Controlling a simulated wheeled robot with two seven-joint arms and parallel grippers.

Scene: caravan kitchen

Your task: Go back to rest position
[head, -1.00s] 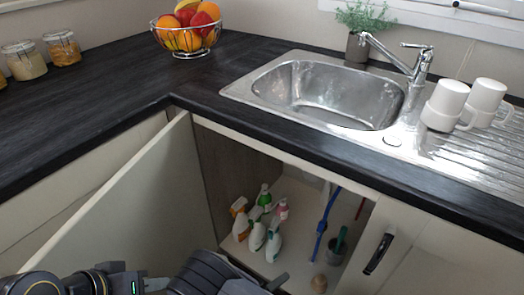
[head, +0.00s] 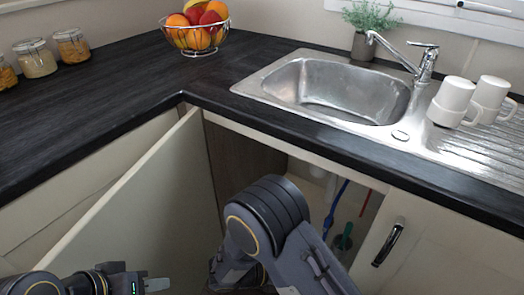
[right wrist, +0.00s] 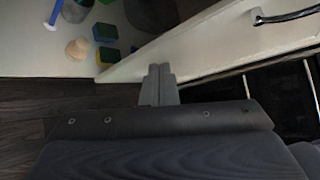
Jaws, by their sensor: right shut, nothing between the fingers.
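My left gripper (head: 155,285) is at the bottom left of the head view, in front of the open cabinet door (head: 135,195). Only a pale finger shows past its dark body, so its jaw state is unclear. My right arm stands folded in front of the open cabinet under the sink and hides most of its inside. My right gripper (right wrist: 159,82) shows in the right wrist view, fingers together and empty. It is beside the edge of a pale cabinet panel, with dark wood floor below to the left.
The dark worktop (head: 110,100) runs above the cabinet, with the sink (head: 335,90), fruit basket (head: 195,30) and mugs (head: 452,103). The closed door's handle (head: 388,245) is at the right. Sponges (right wrist: 104,33) and a round wooden item (right wrist: 77,49) lie inside the cabinet.

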